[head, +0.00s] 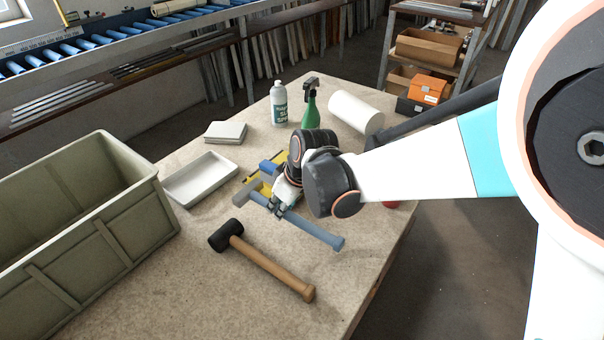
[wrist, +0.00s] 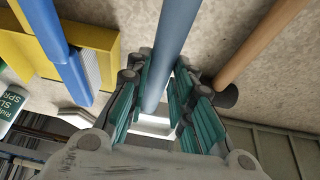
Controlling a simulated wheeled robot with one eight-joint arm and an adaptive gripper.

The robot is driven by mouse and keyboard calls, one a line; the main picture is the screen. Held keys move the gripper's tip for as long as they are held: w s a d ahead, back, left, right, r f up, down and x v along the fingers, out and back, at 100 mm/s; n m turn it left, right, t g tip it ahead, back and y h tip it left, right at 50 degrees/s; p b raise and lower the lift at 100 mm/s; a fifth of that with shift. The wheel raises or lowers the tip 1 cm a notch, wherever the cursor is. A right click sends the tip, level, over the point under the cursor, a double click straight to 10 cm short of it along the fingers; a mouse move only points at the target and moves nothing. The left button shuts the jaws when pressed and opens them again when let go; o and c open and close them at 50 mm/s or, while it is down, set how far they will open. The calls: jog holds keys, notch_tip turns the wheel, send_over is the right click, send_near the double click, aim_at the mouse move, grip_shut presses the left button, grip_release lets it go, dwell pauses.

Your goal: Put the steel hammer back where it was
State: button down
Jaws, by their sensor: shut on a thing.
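The steel hammer has a grey head (head: 248,190) and a blue-grey handle (head: 318,232), seen in the head view near the middle of the table. My gripper (head: 277,207) is shut on the handle, close to the head. In the wrist view the handle (wrist: 171,45) runs between the teal finger pads of my gripper (wrist: 158,95). I cannot tell whether the hammer touches the table. Its head is mostly hidden by my fingers in the wrist view.
A black-headed mallet (head: 270,265) lies in front of the hammer. A yellow thing with blue parts (wrist: 92,45) lies close beside it. A white tray (head: 200,180), green crate (head: 80,225), white bottle (head: 279,105), green spray bottle (head: 310,110) and white roll (head: 355,112) stand around.

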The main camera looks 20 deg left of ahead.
aim_at(296, 217)
jog(key=shift+w+f, duration=0.25)
jog(key=shift+f, duration=0.75)
jog(key=shift+f+b, duration=0.85)
jog(key=shift+f, duration=1.3)
jog(key=shift+f, duration=0.1)
jog(key=c, duration=1.4)
grip_release()
jog(key=p+v, duration=0.3)
jog(key=v, duration=0.9)
jog(key=shift+s+p, duration=0.15)
jog(key=shift+p, duration=0.2)
